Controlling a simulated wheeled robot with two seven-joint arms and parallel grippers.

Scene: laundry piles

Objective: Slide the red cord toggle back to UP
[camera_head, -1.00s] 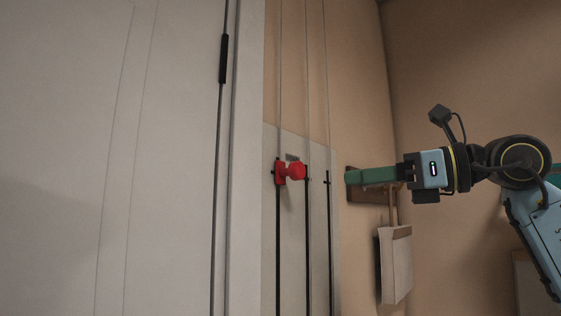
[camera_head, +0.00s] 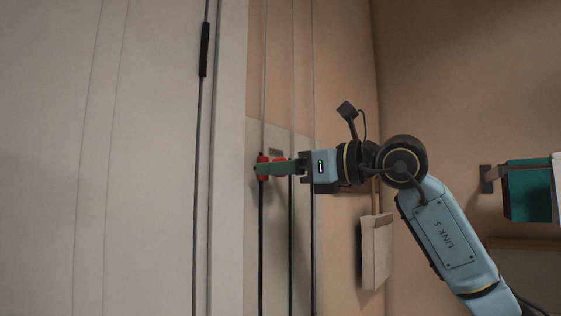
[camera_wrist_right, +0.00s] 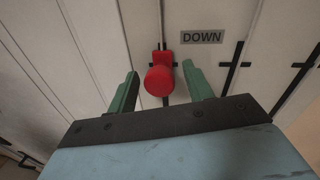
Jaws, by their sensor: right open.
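The red cord toggle (camera_head: 262,160) sits on the leftmost of several vertical cords on the wall panel. In the right wrist view the red toggle (camera_wrist_right: 160,78) has a round knob and stands just left of a grey label reading DOWN (camera_wrist_right: 202,37). My right gripper (camera_head: 264,168) reaches in from the right at the toggle's height and partly hides it. In the wrist view its green fingers (camera_wrist_right: 159,84) are open, one on each side of the knob, with a gap on both sides. My left gripper is out of view.
A large pale door (camera_head: 110,160) fills the left side. Other cords run beside the toggle's cord behind my right gripper. A pale box (camera_head: 377,252) hangs on the wall below my wrist. A teal item (camera_head: 527,190) is at the far right.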

